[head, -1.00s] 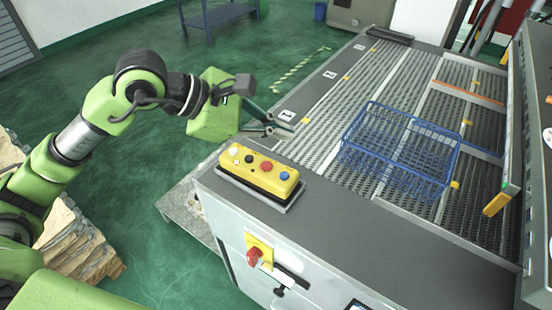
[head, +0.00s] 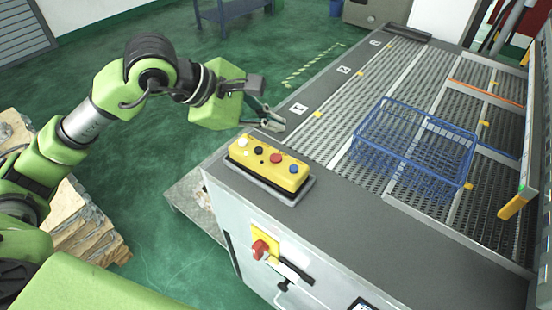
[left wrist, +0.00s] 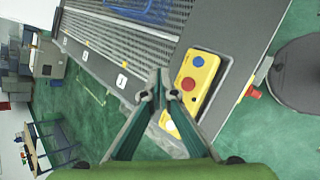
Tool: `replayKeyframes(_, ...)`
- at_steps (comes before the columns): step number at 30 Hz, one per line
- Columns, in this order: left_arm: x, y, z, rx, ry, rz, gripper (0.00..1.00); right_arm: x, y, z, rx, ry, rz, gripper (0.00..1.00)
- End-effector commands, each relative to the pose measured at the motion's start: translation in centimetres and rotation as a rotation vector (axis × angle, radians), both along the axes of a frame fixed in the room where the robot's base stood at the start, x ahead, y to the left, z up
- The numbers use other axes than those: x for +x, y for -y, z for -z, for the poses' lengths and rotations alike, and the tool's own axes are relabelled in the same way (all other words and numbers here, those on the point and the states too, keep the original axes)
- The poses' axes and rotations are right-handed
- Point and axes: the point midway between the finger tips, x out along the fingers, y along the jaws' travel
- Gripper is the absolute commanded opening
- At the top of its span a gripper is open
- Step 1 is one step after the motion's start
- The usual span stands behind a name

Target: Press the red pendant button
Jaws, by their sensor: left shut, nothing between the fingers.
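The yellow pendant (head: 266,177) lies in a grey holder on the near left corner of the machine top. Its red button (head: 276,158) sits between a black button (head: 259,150) and a blue button (head: 294,169); a white button (head: 243,142) is at the far left end. My left gripper (head: 279,125) is shut and empty, beyond the pendant and apart from it in the head view. In the left wrist view, the fingers (left wrist: 160,90) point beside the pendant, with the red button (left wrist: 188,84) to their right. The black button is hidden there. My right gripper is not in view.
A blue wire basket (head: 415,150) stands on the slatted conveyor bed right of the pendant. A red knob on a yellow plate (head: 262,247) is on the machine's front face. The dark machine top (head: 370,225) right of the pendant is clear.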

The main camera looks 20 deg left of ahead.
Motion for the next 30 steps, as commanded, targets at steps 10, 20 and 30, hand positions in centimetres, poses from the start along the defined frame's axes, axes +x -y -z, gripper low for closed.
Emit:
replayKeyframes(10, 0.0, 0.0, 5.7, 0.000, 0.001, 0.001, 0.00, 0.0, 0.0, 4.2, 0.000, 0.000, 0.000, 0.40)
replayKeyframes(20, 0.0, 0.0, 6.7, 0.000, 0.000, 0.000, 0.00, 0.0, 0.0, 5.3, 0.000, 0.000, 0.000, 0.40)
replayKeyframes(30, 0.0, 0.0, 6.6, 0.000, -0.001, 0.001, 0.00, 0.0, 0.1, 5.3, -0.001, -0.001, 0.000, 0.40)
